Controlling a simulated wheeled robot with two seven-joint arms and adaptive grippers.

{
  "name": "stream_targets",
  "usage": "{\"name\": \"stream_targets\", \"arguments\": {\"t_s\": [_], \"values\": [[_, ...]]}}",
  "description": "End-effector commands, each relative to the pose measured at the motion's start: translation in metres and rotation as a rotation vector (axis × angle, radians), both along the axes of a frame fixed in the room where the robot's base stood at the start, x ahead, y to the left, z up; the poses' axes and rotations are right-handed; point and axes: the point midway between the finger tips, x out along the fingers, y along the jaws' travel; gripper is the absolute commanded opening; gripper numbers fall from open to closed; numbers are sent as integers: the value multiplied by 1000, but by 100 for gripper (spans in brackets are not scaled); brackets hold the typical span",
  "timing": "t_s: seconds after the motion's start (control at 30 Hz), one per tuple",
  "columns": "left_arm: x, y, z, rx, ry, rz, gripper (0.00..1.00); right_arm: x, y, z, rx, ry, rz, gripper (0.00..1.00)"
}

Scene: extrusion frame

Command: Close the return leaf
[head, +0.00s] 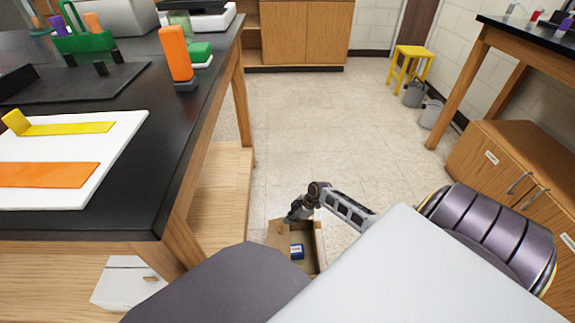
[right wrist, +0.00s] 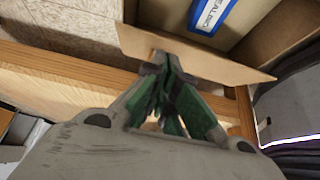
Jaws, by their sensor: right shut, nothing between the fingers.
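An open cardboard box (head: 320,247) stands on the floor beside the wooden bench, with a blue-and-white item (head: 297,251) inside. In the right wrist view, a tan cardboard leaf (right wrist: 225,68) sticks out from the box's near edge, and the blue-and-white item (right wrist: 212,14) lies beyond it. My right gripper (head: 293,218) is at the box's far left corner in the head view. In the right wrist view its fingers (right wrist: 162,68) are together and empty, with their tips at the leaf; I cannot tell whether they touch it. My left gripper is not in view.
The black-topped bench (head: 190,130) and its wooden lower shelf (head: 222,190) stand close on the left of the box. A wooden cabinet (head: 510,160) is on the right. The floor (head: 320,130) beyond the box is clear up to a yellow stool (head: 410,55) and grey buckets (head: 430,112).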

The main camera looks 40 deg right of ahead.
Motion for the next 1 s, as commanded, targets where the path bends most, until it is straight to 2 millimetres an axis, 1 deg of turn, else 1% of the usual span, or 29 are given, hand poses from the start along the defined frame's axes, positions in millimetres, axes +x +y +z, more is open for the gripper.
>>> {"name": "stream_targets", "arguments": {"t_s": [0.1,0.3,0.7,0.73,0.77,0.87,1.0], "values": [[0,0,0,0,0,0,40,-4,-5,8,-2,1,0,0],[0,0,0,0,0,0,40,-7,-9,18,-4,0,0,0],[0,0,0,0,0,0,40,-8,-11,21,-3,0,-1,0],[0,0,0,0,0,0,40,-8,-11,21,-3,0,-1,1],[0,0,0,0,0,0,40,-8,-11,21,-3,0,-1,5],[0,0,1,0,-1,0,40,-7,-11,23,-3,-1,-1,18],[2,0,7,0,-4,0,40,-1,-11,31,-4,-10,-1,36]]}}
